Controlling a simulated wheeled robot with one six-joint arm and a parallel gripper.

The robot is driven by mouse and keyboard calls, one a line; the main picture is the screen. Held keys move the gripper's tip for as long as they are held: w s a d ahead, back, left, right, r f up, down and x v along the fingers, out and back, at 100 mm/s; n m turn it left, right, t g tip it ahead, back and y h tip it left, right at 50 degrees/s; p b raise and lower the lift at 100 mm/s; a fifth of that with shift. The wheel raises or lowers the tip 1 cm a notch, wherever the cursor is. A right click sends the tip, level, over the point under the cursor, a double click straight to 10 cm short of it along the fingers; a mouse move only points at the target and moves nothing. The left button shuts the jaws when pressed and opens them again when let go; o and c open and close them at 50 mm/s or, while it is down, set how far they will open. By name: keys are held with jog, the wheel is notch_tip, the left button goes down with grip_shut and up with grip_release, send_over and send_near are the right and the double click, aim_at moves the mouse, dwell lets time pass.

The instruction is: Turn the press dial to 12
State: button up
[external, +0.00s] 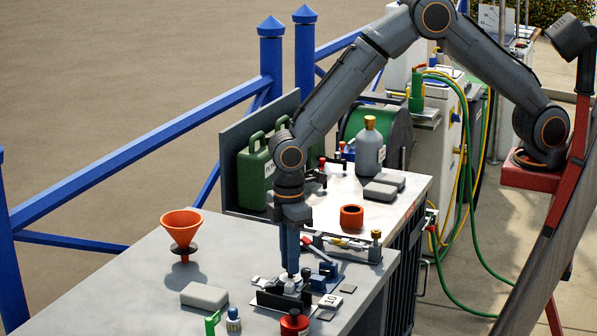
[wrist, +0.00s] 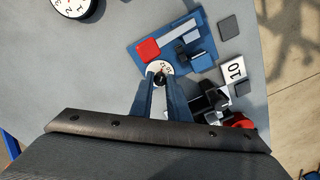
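A small white dial (wrist: 163,66) with numbers round its edge and a dark centre knob (wrist: 160,78) lies under my fingertips in the wrist view. I cannot read its setting. My gripper (wrist: 160,82) points down with one finger on each side of the knob. I cannot tell whether the fingers touch it. In the external view my gripper (external: 291,272) reaches down to the small devices on the front table, and its fingers hide most of the dial. Another round numbered dial (wrist: 74,5) is cut off at the top left of the wrist view.
A blue plate with a red block (wrist: 147,49) lies just beyond the dial. A "10" card (wrist: 234,69) and dark parts (wrist: 210,100) sit to the right. An orange funnel (external: 181,228), grey block (external: 204,296) and red round part (external: 294,323) stand nearby on the table.

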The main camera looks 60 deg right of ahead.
grip_shut()
jog(key=shift+m, duration=0.5)
jog(key=o, duration=0.6)
grip_release()
jog(key=shift+r, duration=0.1)
jog(key=shift+r+b, duration=1.3)
jog(key=shift+r, duration=2.55)
